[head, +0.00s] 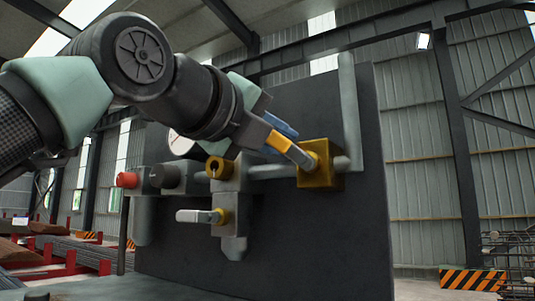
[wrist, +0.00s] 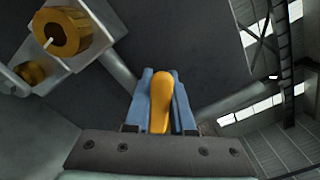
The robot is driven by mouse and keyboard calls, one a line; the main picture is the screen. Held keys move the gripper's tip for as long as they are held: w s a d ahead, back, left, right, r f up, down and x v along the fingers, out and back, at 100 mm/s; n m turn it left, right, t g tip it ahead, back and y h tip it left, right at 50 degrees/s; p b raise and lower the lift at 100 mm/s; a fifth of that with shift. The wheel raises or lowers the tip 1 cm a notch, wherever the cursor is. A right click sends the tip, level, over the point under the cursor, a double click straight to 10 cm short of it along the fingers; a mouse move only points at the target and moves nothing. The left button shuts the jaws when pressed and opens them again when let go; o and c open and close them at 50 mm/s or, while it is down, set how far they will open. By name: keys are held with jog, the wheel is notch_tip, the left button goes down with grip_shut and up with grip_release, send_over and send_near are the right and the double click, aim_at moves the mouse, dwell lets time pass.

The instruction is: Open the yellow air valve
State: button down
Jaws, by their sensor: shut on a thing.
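The yellow air valve (head: 320,164) sits at the right end of the pipework on a dark upright panel. Its yellow lever (head: 284,145) slants from the valve body up and left into my gripper (head: 278,132). In the wrist view, the blue fingers of my gripper (wrist: 161,92) are shut on the yellow lever (wrist: 161,100), one finger on each side. The lever's rounded end shows between them. The near finger and the gripper body hide part of the lever in the head view.
Left of the valve are a brass fitting (head: 215,168), a lower valve with a pale handle (head: 198,216), a red knob (head: 127,180) and a partly hidden gauge (head: 181,143). A vertical pipe (head: 350,110) rises behind the yellow valve. The space right of the panel (head: 362,235) is open.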

dwell(0.3)
jog(key=c, duration=0.8)
grip_release()
jog(key=shift+w+d+f, duration=0.1)
jog(key=shift+o, duration=0.2)
jog(key=shift+f, duration=0.15)
